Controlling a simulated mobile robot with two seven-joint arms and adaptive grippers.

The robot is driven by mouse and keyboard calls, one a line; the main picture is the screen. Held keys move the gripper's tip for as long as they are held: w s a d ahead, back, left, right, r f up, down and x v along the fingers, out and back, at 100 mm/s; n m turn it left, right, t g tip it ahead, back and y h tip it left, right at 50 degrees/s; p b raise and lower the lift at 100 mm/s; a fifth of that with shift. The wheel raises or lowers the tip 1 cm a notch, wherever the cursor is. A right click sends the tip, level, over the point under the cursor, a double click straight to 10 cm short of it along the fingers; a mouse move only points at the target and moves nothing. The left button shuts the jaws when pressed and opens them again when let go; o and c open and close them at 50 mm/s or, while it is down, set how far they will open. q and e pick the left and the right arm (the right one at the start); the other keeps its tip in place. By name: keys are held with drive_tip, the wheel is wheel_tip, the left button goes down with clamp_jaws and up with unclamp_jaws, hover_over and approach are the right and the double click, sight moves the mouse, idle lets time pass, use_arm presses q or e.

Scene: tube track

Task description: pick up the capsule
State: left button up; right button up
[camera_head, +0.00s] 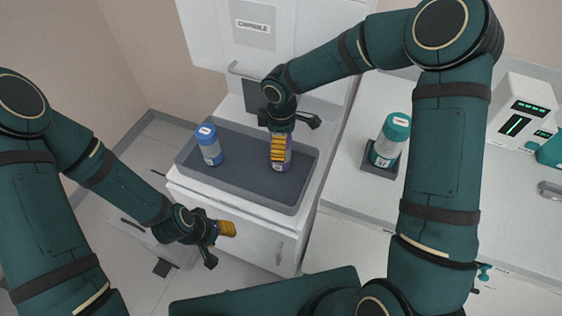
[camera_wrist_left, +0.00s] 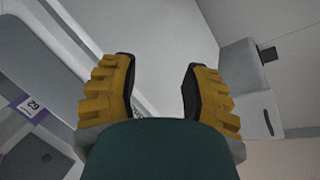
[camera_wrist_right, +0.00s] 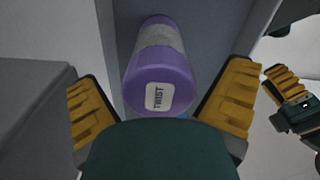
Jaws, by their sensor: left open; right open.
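A purple-capped capsule (camera_head: 281,167) stands in the grey tray (camera_head: 244,186), partly hidden by my right gripper (camera_head: 279,147). In the right wrist view the capsule's purple end (camera_wrist_right: 160,88), labelled TWIST, lies between the two open yellow fingers, with gaps visible at both sides. A blue-capped capsule (camera_head: 209,145) stands in the tray's left part. A teal-capped capsule (camera_head: 390,141) stands in a dark holder on the right counter. My left gripper (camera_head: 222,240) is open and empty, low in front of the tray; the left wrist view shows nothing between its fingers (camera_wrist_left: 160,95).
The tray sits on a white cabinet with a panel marked CAPSULE (camera_head: 253,26) behind it. A white device with green displays (camera_head: 522,113) stands at the right on the counter (camera_head: 355,200). The tray's rim surrounds the capsules. Floor is clear at the left.

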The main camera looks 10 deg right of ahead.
drive_tip(key=shift+w+f, duration=0.1)
drive_tip(key=shift+f, duration=0.55)
drive_tip(key=c, duration=1.4)
drive_tip(key=shift+r, duration=0.1)
wheel_tip(320, 180, up, 28)
drive_tip(key=p, duration=0.6)
